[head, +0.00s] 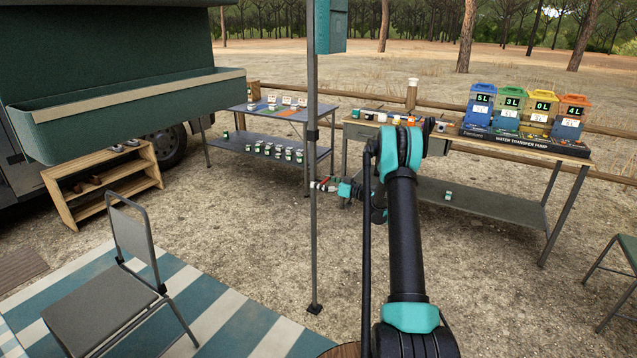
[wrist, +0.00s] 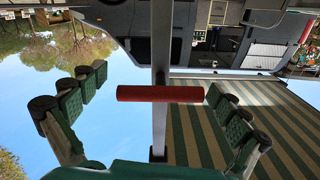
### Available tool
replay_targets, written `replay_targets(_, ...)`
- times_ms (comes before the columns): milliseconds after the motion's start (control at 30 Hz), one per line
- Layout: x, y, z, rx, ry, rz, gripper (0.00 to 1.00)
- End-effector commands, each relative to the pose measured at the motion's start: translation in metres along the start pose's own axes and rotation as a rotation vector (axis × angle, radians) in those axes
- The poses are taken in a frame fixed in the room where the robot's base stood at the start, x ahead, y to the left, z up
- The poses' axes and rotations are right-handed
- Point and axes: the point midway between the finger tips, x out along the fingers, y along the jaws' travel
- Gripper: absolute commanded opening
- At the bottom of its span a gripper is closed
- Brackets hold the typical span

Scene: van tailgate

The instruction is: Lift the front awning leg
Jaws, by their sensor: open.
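The front awning leg (head: 313,240) is a thin grey upright post. In the head view its foot (head: 314,309) stands on the gravel beside the striped mat. The leg also runs up the middle of the wrist view (wrist: 161,45), with a red bar-shaped grip (wrist: 160,94) across it. My gripper (head: 324,186) is at the leg, at about mid-height in the head view. In the wrist view its green-padded fingers (wrist: 155,84) are spread wide, left and right of the leg and grip. I cannot tell whether the right finger touches the grip's end.
Another table (head: 272,113) with small jars is behind the leg. A folding chair (head: 135,235) stands on the striped mat (head: 235,323) at left. A wooden shelf (head: 78,210) stands by the van. Gravel around the foot is clear.

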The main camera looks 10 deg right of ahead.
Motion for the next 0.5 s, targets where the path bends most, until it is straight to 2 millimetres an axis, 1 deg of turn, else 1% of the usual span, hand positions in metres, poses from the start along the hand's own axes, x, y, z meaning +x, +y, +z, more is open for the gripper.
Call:
replay_targets(33,0.0043,-0.0005,0.0001,0.000,0.000,-0.001,0.99)
replay_targets(133,0.0081,-0.0003,-0.0001,0.000,0.000,-0.001,0.99)
replay_targets(400,0.0091,-0.0001,-0.0001,0.000,0.000,0.000,0.99)
replay_targets(467,0.0090,-0.0001,-0.0001,0.000,0.000,0.000,0.93)
replay_targets(500,0.0090,-0.0001,-0.0001,0.000,0.000,0.000,0.88)
